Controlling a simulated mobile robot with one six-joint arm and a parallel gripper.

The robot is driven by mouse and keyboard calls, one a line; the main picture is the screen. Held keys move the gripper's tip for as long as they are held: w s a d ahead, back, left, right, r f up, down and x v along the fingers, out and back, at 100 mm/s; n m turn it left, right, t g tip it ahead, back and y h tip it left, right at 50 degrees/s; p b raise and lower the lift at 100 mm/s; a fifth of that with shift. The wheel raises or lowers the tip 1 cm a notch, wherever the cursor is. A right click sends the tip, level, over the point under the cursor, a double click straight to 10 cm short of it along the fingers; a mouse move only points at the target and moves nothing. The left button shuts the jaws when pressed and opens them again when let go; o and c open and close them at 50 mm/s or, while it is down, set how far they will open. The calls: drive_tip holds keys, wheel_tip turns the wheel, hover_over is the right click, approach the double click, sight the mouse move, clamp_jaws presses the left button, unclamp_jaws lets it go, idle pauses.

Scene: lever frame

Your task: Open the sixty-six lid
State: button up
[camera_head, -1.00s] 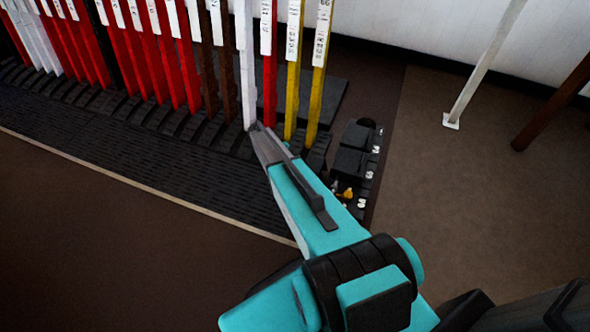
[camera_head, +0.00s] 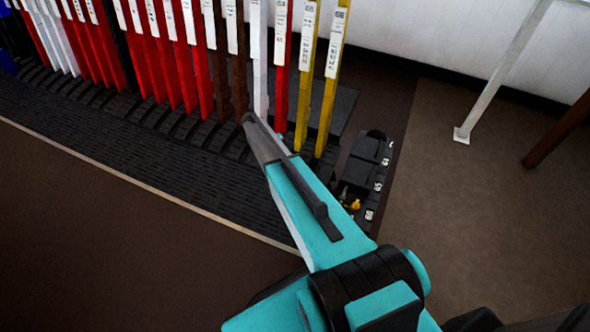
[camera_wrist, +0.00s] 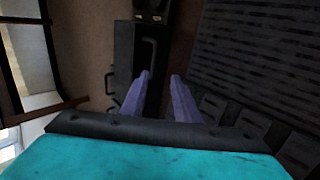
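A row of dark boxes with small white number labels (camera_head: 378,186) stands on the floor right of the yellow levers in the head view. The labels are too small to read surely, so I cannot pick out the sixty-six lid with certainty. Small orange and yellow parts (camera_head: 354,204) show at the near end, partly beside my arm. My gripper (camera_wrist: 160,76) has its two fingers apart with nothing between them in the wrist view. A dark box with a handle-like outline (camera_wrist: 148,58) lies beyond the fingertips. In the head view, my gripper's end (camera_head: 248,119) overlaps the feet of the levers.
Red, brown, white and yellow levers (camera_head: 327,85) rise from a ribbed black frame (camera_head: 130,150) behind and left of my gripper. A white post (camera_head: 500,75) and a brown leg (camera_head: 560,130) stand at the right. The brown floor between is clear.

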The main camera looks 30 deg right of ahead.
drive_tip(key=shift+v, duration=1.65)
drive_tip(key=shift+s, duration=0.1)
drive_tip(key=s+a+f+n+t+y, duration=0.15)
drive_tip(key=s+a+n, duration=0.4)
drive_tip(key=s, duration=0.75)
drive_tip(key=s+a+f+n+y, duration=0.25)
drive_tip(key=s+a, duration=0.55)
drive_tip(key=s, duration=0.4)
drive_tip(key=s+a+f+n+t+y, duration=0.1)
drive_tip(key=s+a+f+n, duration=0.2)
drive_tip(key=s+a, duration=0.7)
drive_tip(key=s+d+r+p, duration=0.1)
drive_tip(key=s+r+p, duration=0.1)
drive_tip(key=r+p, duration=0.4)
drive_tip(key=s+d+r+g+p, duration=0.1)
drive_tip(key=s+r+p, duration=0.2)
drive_tip(key=r+p, duration=0.4)
drive_tip(key=shift+d+r, duration=0.3)
drive_tip(key=shift+a, duration=0.15)
